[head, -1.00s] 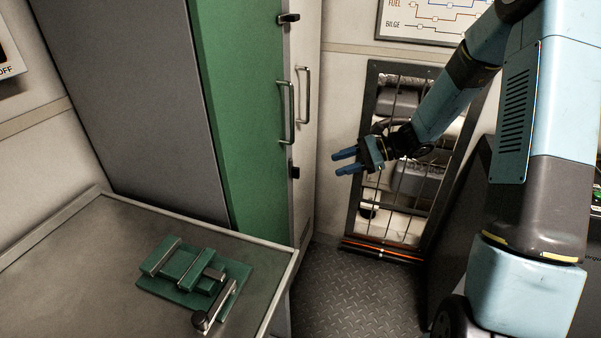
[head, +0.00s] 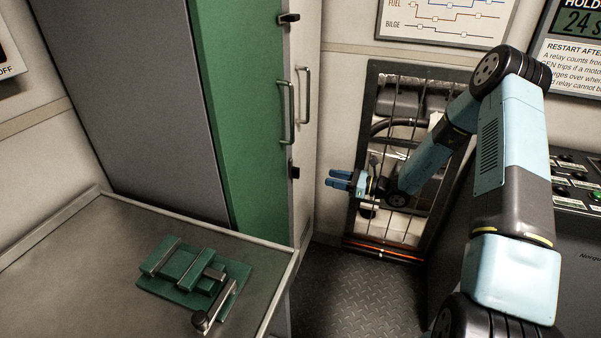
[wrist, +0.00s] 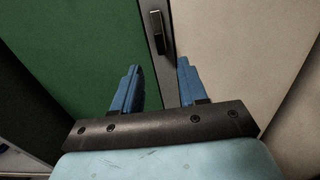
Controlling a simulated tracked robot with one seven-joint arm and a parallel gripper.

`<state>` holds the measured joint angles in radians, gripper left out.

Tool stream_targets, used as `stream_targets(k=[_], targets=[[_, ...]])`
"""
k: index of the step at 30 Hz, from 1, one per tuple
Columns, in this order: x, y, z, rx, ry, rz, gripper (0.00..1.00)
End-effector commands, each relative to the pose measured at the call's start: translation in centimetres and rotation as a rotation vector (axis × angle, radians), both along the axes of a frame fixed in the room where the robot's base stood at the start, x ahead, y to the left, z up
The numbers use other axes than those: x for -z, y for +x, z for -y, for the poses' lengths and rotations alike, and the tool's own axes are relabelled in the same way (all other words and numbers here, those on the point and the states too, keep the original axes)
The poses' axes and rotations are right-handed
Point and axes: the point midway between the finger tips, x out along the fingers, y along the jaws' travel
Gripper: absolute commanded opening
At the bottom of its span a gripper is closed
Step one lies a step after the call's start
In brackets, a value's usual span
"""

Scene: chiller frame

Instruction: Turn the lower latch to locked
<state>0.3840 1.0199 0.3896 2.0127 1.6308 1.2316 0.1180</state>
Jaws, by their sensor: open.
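The lower latch (head: 294,172) is a small dark block on the edge of the green cabinet door, below the door handles. In the wrist view the latch (wrist: 158,32) stands upright on the grey strip between the green panel and the pale panel. My gripper (head: 338,180) is open and empty, to the right of the latch in the head view and at about its height. In the wrist view my gripper's blue fingers (wrist: 156,82) point toward the door, with the latch beyond their tips and roughly between them. The fingers do not appear to touch it.
An upper dark latch (head: 288,18) and two bar handles (head: 287,110) are on the cabinet (head: 235,110). A metal bench (head: 80,250) with a green fixture (head: 195,275) stands at the front left. A barred opening (head: 400,150) is behind my arm. The floor between is clear.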

Motion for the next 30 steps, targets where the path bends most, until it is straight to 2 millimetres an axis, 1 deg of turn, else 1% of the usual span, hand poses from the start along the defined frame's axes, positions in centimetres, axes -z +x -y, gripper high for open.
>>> stream_targets(k=[12, 18, 24, 30], targets=[[0.0, 1.8, -7.0, -0.004, 0.000, 0.000, 0.43], [0.0, 2.7, -10.0, -0.004, -0.001, 0.000, 0.43], [0.0, 3.2, -11.6, -0.003, -0.001, 0.001, 0.43], [0.0, 3.3, -12.0, -0.001, -0.001, 0.000, 0.43]])
